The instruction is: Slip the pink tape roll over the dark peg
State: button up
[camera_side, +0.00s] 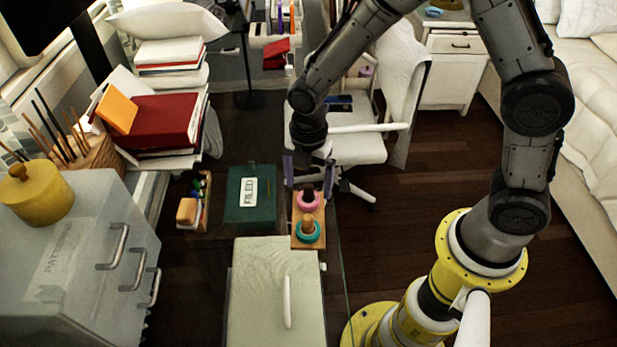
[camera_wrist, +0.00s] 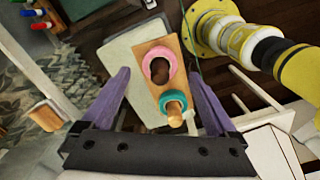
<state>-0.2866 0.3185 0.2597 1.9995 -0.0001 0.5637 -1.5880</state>
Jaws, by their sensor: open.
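The pink tape roll (camera_side: 314,206) is around the dark peg (camera_side: 308,194) on a wooden board (camera_side: 297,242). The roll (camera_wrist: 171,59) and the dark peg (camera_wrist: 160,72) also show in the wrist view, the peg inside the ring. A teal tape roll (camera_side: 303,239) sits around a light wooden peg (camera_side: 308,226) on the same board. My gripper (camera_side: 309,182) is open above the board, its purple fingers spread to either side of the pink roll. In the wrist view my gripper (camera_wrist: 159,74) holds nothing between its fingers.
A dark green box (camera_side: 265,210) marked FILED stands left of the board. A pale cabinet (camera_side: 258,290) is just in front. A small wooden organizer (camera_side: 187,212) lies farther left. A white chair (camera_side: 357,148) stands behind my gripper.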

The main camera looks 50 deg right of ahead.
notch_tip(320, 180, up, 14)
dwell(0.5)
dwell(0.3)
jog(key=s+d+r+m+t, duration=0.45)
jog(key=s+d+r, duration=0.3)
jog(key=r, duration=0.25)
jog(key=s+d+f+m+t, duration=0.1)
jog(key=s+d+f+m, duration=0.1)
jog(key=s+m, duration=0.9)
jog(key=f+m, duration=0.1)
jog(key=m, duration=0.5)
jog(key=shift+d, duration=0.35)
